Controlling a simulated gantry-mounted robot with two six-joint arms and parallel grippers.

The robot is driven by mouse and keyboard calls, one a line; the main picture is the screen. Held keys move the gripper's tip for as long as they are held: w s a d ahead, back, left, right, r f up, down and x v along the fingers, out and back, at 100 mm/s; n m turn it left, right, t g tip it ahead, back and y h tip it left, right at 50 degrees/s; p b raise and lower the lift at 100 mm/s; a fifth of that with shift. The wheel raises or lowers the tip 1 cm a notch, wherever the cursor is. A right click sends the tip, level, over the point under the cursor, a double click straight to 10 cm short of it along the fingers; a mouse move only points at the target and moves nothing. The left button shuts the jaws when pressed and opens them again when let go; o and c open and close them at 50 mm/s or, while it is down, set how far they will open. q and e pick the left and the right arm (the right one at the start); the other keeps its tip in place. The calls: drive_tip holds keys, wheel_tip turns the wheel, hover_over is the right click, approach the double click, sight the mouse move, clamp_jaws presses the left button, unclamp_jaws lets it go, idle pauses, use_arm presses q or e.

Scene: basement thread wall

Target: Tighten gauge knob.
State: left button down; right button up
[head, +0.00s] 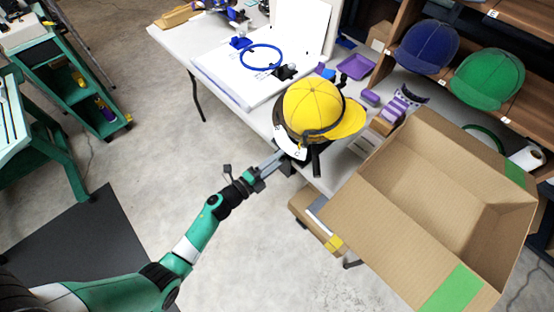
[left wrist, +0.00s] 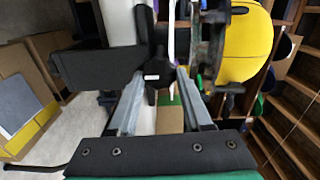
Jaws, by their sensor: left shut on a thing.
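A yellow cap (head: 312,105) sits on a dark stand at the near edge of the white table; in the left wrist view the cap (left wrist: 245,45) is at the upper right. A white plate with dark marks (head: 290,143) shows below the cap's front left side. My left gripper (head: 277,159) reaches up to the stand from the lower left. In the left wrist view its fingers (left wrist: 160,88) are on either side of a black knob (left wrist: 153,80) and shut on it. The knob is hidden in the head view. My right gripper is not in view.
A large open cardboard box (head: 385,215) stands right of the cap. A blue ring (head: 260,57) lies on a white board behind it. Blue (head: 425,45) and green (head: 487,78) caps sit on the wooden shelf. Open floor lies left of the table.

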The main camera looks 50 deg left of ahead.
use_arm(q)
drive_tip(key=shift+c, duration=1.6)
unclamp_jaws()
drive_tip(key=s+p, duration=0.4)
drive_tip(key=s, duration=0.7)
drive_tip(key=shift+s, duration=0.3)
